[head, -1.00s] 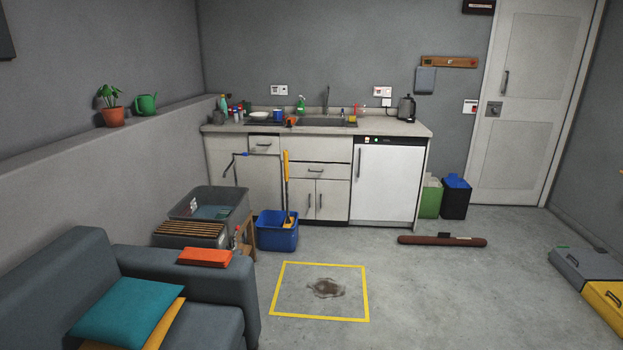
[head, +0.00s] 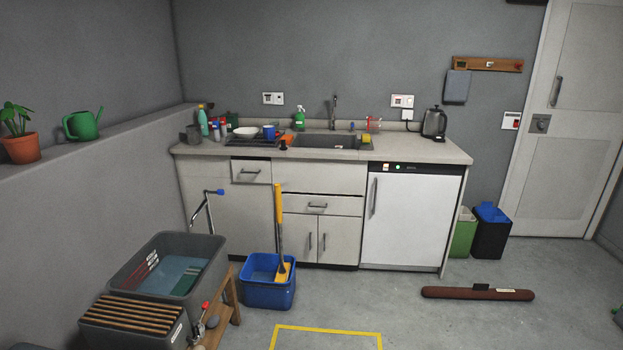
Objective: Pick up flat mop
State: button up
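A long-handled tool with a yellow grip (head: 279,212) stands nearly upright in a blue bucket (head: 268,288) on the floor, in front of the kitchen cabinets. Its lower end has a yellow part that rests inside the bucket; I take it to be the flat mop, but its head is partly hidden by the bucket wall. A bent metal bar with a blue tip (head: 219,192) rises behind the grey tub, left of the bucket; its lower end is hidden. My gripper is not in view.
A grey tub (head: 150,248) and a slatted crate (head: 130,320) are left of the bucket, by a small wooden stand (head: 233,300). Yellow floor tape (head: 325,329) lies in front. A brown draught roll (head: 455,293) lies to the right. Floor between is clear.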

aim_at(282, 275)
jog(key=i, duration=0.9)
jog(key=i+l+u, duration=0.15)
jog(key=i, duration=0.8)
jog(key=i+l+u, duration=0.1)
jog(key=i+u, duration=0.3)
jog(key=i+l+u, duration=0.2)
jog(key=i+u, duration=0.2)
jog(key=i+l+u, duration=0.6)
jog(key=u, duration=0.2)
jog(key=i+l+u, duration=0.2)
jog(key=l, duration=0.2)
jog(key=l+u, duration=0.15)
jog(key=l, duration=0.25)
jog(key=i, duration=0.05)
